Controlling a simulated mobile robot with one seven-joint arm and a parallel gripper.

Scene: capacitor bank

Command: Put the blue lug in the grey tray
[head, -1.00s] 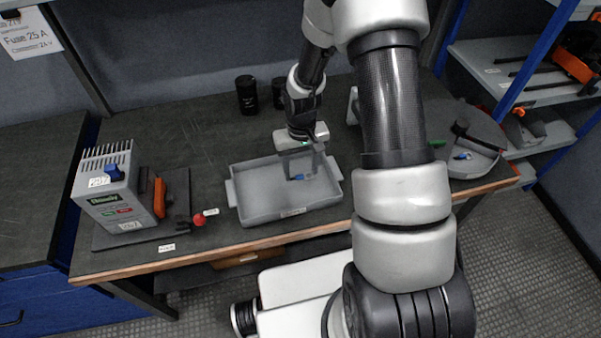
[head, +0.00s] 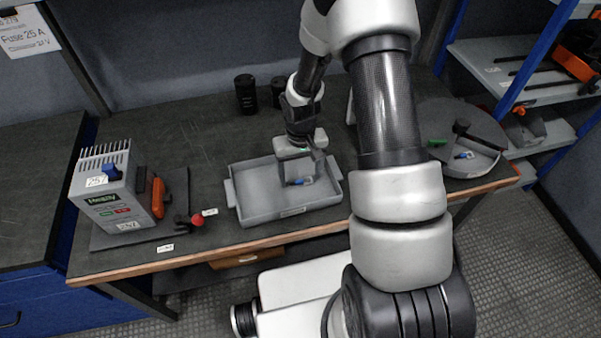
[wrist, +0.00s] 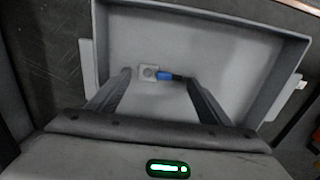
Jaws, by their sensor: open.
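The grey tray (head: 238,213) stands near the front edge of the bench, and its floor and walls fill much of the wrist view (wrist: 225,45). The blue lug (head: 303,181) is inside the tray. My gripper (head: 297,182) reaches down into the tray. Its two fingers are open, one on each side of the lug in the wrist view (wrist: 158,78), with gaps visible. I cannot tell whether the lug lies flat on the tray floor.
A grey power unit (head: 115,190) and a red-knobbed part (head: 197,220) are left of the tray. Two black cylinders (head: 246,94) stand behind it. A round grey turntable (head: 475,125) at right carries a green piece (head: 437,142) and another blue piece (head: 465,155).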

